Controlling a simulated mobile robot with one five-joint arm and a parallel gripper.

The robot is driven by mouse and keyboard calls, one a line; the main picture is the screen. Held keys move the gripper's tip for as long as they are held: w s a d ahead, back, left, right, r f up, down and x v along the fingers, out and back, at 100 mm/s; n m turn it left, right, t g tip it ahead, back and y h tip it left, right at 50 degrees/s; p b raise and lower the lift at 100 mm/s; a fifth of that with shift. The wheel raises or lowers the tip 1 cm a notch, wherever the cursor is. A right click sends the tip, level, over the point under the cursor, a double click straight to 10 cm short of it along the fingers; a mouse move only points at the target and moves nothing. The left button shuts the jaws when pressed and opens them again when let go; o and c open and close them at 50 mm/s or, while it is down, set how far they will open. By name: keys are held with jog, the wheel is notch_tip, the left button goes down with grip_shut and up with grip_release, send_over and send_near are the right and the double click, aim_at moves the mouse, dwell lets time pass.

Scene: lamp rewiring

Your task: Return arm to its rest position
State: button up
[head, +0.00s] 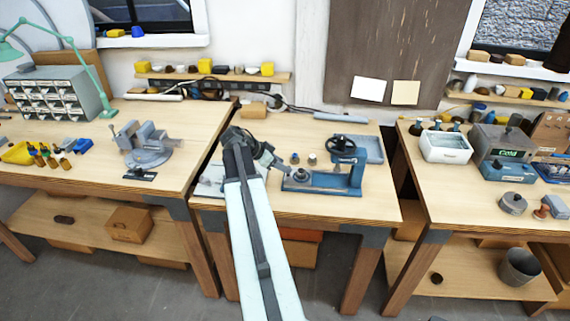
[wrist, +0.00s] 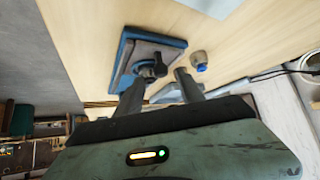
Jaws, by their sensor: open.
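My arm (head: 256,225) reaches forward over the middle workbench (head: 370,205). Its wrist is bent, and my gripper (head: 276,164) points right and down, just left of the blue bench press (head: 325,183). In the wrist view my gripper (wrist: 160,86) has its two fingers apart with nothing held between them. Beyond the fingers in that view lies a blue-edged device (wrist: 122,65) with a dark knob. A small grey cap with a blue centre (wrist: 199,61) stands beside it on the wood. My arm hides part of the bench's left side.
The left bench holds a vise (head: 146,143), a drawer cabinet (head: 58,94) and a green lamp (head: 85,60). The right bench holds a white basin (head: 446,148) and a grey box (head: 499,143). A wall shelf (head: 215,77) runs behind. The middle bench's front right is bare.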

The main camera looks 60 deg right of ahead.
jog(key=p+v, duration=0.2)
jog(key=v, duration=0.3)
jog(key=shift+w+a, duration=0.15)
jog(key=w+a, duration=0.3)
jog(key=w+a+n+t, duration=0.1)
jog(key=w+a, duration=0.2)
jog(key=w+a+n, duration=0.1)
jog(key=w+a, duration=0.2)
jog(key=w, duration=0.1)
jog(key=shift+t+h, duration=0.3)
jog(key=shift+t, duration=0.1)
jog(key=w+a+f+n+t+y, duration=0.1)
jog(key=w+a+n, duration=0.25)
jog(key=a, duration=0.65)
jog(key=w+a+f+n+t+y, duration=0.15)
jog(key=w+a, duration=0.35)
jog(key=a, duration=0.5)
jog(key=s+a+f+n+y, duration=0.1)
jog(key=a+n+y, duration=0.1)
jog(key=a+n, duration=0.3)
jog(key=s+a+f+n+y, duration=0.1)
jog(key=a+n, duration=0.5)
jog(key=a, duration=0.7)
jog(key=s+a+f+n+y, duration=0.1)
jog(key=a+f+n+y, duration=0.1)
jog(key=a+n, duration=0.4)
jog(key=a, duration=0.3)
jog(key=shift+s+a+f+y, duration=0.15)
jog(key=shift+s+a+y, duration=0.15)
jog(key=shift+y, duration=0.05)
